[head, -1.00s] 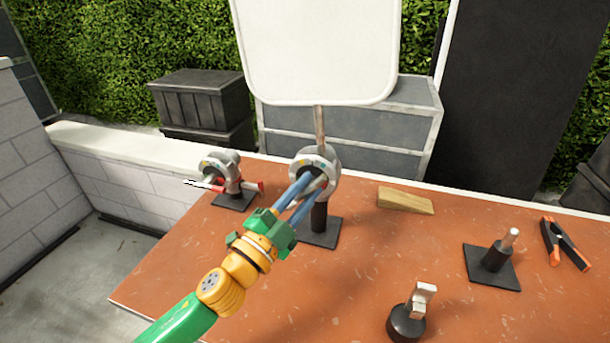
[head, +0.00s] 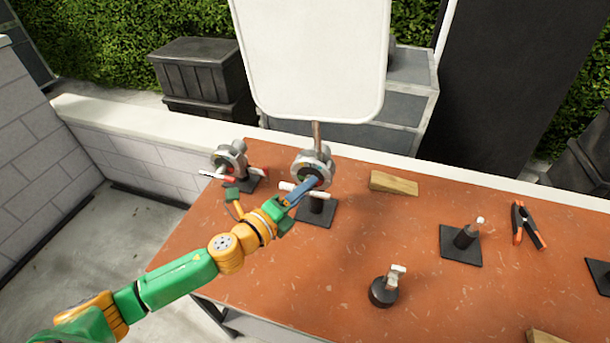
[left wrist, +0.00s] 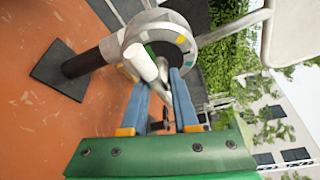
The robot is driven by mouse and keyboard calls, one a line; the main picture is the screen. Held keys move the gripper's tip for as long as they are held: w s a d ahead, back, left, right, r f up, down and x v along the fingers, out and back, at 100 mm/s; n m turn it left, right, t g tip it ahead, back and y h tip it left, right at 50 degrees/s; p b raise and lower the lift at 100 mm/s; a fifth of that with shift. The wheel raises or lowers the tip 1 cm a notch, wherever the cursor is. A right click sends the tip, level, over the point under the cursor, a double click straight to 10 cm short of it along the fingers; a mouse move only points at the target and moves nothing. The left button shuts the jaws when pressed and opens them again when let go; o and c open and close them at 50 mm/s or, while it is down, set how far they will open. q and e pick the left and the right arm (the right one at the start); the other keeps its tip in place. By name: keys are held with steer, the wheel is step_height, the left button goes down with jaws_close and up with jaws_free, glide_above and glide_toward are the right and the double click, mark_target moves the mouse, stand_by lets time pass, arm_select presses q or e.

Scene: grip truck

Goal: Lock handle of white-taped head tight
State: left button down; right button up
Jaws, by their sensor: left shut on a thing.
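The head with the white-taped handle (head: 312,168) is a round grey clamp on a black-based post. A rod rises from it to a large white board (head: 312,60). The handle (head: 318,193) shows a white end on each side of my fingers, lying nearly level. My left gripper (head: 311,185) reaches it from the front left with blue fingers. In the left wrist view the fingers (left wrist: 160,78) stand on both sides of the handle, close to the grey head (left wrist: 170,25); the white end (left wrist: 140,62) shows beside them. My right gripper is out of view.
A second grey head (head: 230,156) with a red-and-white handle stands close on the left. A wooden wedge (head: 393,183) lies to the right. Further right are a post on a black base (head: 461,245), a round-based piece (head: 384,291) and an orange-tipped clamp (head: 527,226).

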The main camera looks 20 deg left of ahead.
arm_select(q)
steer(key=shift+s+a+f+m+g+y+p, duration=0.15)
steer(key=shift+m+y+p, duration=0.1)
steer(key=shift+m, duration=0.3)
steer(key=shift+w+f+m+g+y+p, duration=0.1)
steer(key=shift+m+g+y+p, duration=0.1)
steer(key=shift+m, duration=0.35)
steer(key=shift+m+g+y, duration=0.25)
steer(key=shift+m+y, duration=0.1)
steer(key=shift+m, duration=0.55)
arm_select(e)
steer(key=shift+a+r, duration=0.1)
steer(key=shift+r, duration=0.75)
arm_select(q)
steer(key=shift+a, duration=0.1)
steer(key=shift+c, duration=2.2)
jaws_free()
steer(key=shift+o, duration=1.1)
steer(key=shift+d+r, duration=0.1)
steer(key=shift+d, duration=0.15)
